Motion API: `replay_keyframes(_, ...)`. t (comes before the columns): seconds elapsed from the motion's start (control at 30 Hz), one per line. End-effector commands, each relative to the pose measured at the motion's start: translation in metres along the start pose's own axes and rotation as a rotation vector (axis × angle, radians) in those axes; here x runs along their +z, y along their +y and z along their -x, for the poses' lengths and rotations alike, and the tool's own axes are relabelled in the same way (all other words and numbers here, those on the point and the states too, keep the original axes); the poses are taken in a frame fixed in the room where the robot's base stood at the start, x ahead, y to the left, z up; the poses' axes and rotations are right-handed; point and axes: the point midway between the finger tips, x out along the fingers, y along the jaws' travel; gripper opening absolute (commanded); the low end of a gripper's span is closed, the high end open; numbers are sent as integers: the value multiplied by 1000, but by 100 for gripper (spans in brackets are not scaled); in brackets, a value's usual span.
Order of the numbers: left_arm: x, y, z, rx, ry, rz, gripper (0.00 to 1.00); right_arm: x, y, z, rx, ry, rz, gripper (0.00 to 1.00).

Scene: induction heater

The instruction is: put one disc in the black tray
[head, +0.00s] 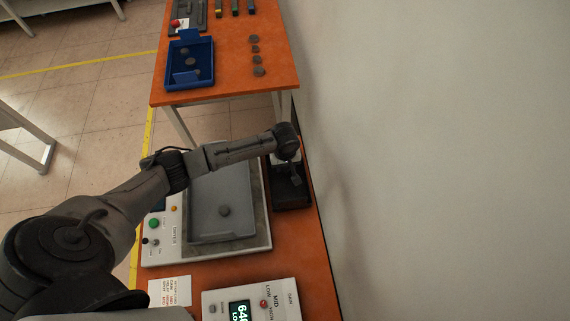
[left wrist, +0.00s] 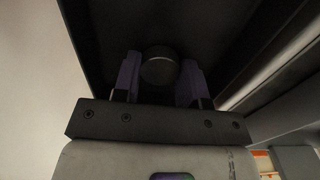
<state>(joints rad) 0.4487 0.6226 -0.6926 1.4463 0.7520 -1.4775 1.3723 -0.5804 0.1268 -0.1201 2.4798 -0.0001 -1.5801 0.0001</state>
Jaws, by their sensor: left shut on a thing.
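The black tray (head: 291,199) stands at the right edge of the near orange table, beside the wall. My left gripper (head: 295,178) points down into or just over it. In the left wrist view my left gripper (left wrist: 160,75) is shut on a dark round disc (left wrist: 158,70), with a finger on each side. The dark inside of the black tray (left wrist: 105,40) fills the background there. In the head view the held disc is too small to make out clearly. Another disc (head: 224,211) lies on the grey tray of the machine. My right gripper is not in view.
The grey tray (head: 205,236) sits on a white machine left of the black tray. A control box with a display (head: 240,311) is nearer. On the far orange table (head: 226,88) are a blue bin (head: 207,87) with discs and several loose discs (head: 255,50). The wall is close on the right.

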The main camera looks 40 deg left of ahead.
Motion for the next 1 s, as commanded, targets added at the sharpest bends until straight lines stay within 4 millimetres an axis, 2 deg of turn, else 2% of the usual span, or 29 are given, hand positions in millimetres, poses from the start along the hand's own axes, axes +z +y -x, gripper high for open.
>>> replay_keyframes(0.07, 0, 0, -2, 0, -1, 0, 12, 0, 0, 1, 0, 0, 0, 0)
replay_keyframes(0.1, 0, 0, -2, 0, -1, 0, 41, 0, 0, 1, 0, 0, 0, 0)
replay_keyframes(0.33, 0, 0, -2, 0, -1, 0, 63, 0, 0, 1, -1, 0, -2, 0)
replay_keyframes(0.67, 0, 0, 1, 0, 1, -1, 65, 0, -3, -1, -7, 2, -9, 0)
replay_keyframes(0.77, 0, 0, 14, 2, 1, -1, 65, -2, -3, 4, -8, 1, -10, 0)
replay_keyframes(1.0, 0, 0, 58, 1, 0, -1, 65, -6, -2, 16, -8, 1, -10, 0)
